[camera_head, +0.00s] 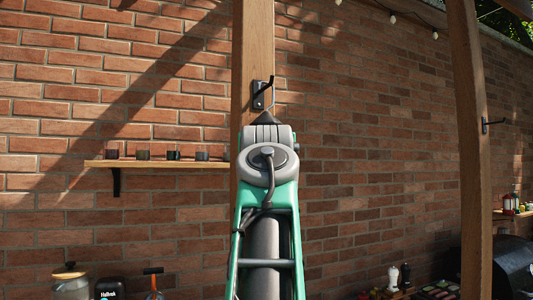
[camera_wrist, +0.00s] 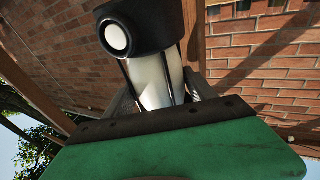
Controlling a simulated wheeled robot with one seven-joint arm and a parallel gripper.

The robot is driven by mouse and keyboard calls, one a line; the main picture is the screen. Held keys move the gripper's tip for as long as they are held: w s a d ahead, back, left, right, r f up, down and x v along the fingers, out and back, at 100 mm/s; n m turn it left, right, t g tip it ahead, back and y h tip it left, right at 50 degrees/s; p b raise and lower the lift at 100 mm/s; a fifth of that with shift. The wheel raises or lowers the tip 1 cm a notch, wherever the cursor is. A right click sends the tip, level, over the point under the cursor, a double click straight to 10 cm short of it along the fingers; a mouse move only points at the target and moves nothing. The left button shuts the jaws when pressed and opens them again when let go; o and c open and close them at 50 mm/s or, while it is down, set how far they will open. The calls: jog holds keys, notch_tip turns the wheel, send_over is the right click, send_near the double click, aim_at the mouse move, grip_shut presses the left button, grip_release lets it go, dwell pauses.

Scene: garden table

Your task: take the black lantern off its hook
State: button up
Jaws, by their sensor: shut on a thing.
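The black lantern (camera_wrist: 145,25) fills the top of the wrist view, with a dark end, a white round spot on it and a pale, clear-looking body framed by dark bars. My gripper (camera_wrist: 161,93) has a finger on each side of this body and is shut on it. In the head view only the lantern's dark pointed top (camera_head: 265,118) shows above my wrist; the rest is hidden. Its thin wire handle rises to the black hook (camera_head: 262,92) on the wooden post. I cannot tell whether the handle still rests in the hook.
The wooden post (camera_head: 252,45) stands right behind the lantern, before a brick wall (camera_head: 350,120). A shelf (camera_head: 150,164) with several dark cups is to the left. A second post (camera_head: 470,150) with an empty-looking hook (camera_head: 493,122) is to the right. Jars and bottles stand low at left.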

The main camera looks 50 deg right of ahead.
grip_shut()
jog(key=shift+r, duration=0.1)
jog(key=shift+r, duration=0.5)
notch_tip(320, 180, up, 2)
jog(key=shift+r+p, duration=0.2)
jog(key=shift+p, duration=0.55)
jog(key=s+a, duration=0.4)
jog(key=s, duration=0.3)
jog(key=s+a, duration=0.5)
jog(key=s, duration=0.3)
jog(key=shift+s+a, duration=0.15)
jog(key=shift+s, duration=0.1)
